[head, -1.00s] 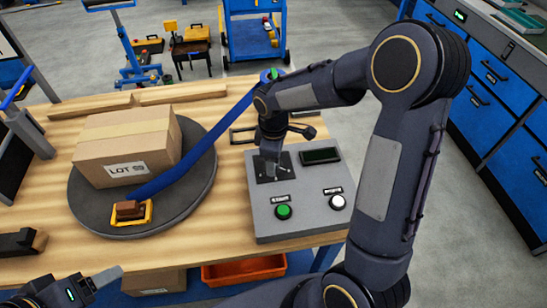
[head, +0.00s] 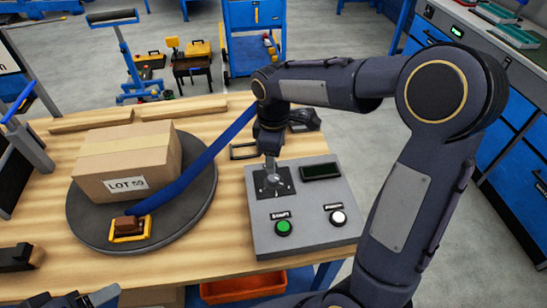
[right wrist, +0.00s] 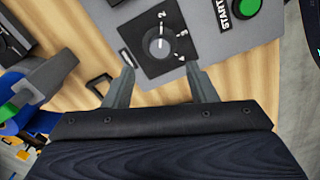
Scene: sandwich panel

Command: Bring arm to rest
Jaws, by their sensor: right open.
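My right gripper (head: 271,167) hangs above the rotary knob (head: 272,182) of the grey control panel (head: 312,235) in the head view. In the right wrist view its two fingers (right wrist: 158,85) are apart with nothing between them. The knob (right wrist: 158,43) sits beyond the fingertips on a black plate with numbers, apart from them as far as I can tell. My left gripper (head: 88,299) shows only in part at the bottom left edge of the head view, and its jaw opening is not clear.
A cardboard box (head: 128,160) sits on a round dark turntable (head: 190,205), with a blue strap (head: 190,172) running towards my right arm. The panel has a green START button (head: 283,228), a white button (head: 338,217) and a display (head: 321,171). An orange bin (head: 243,286) is below the table (head: 45,265).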

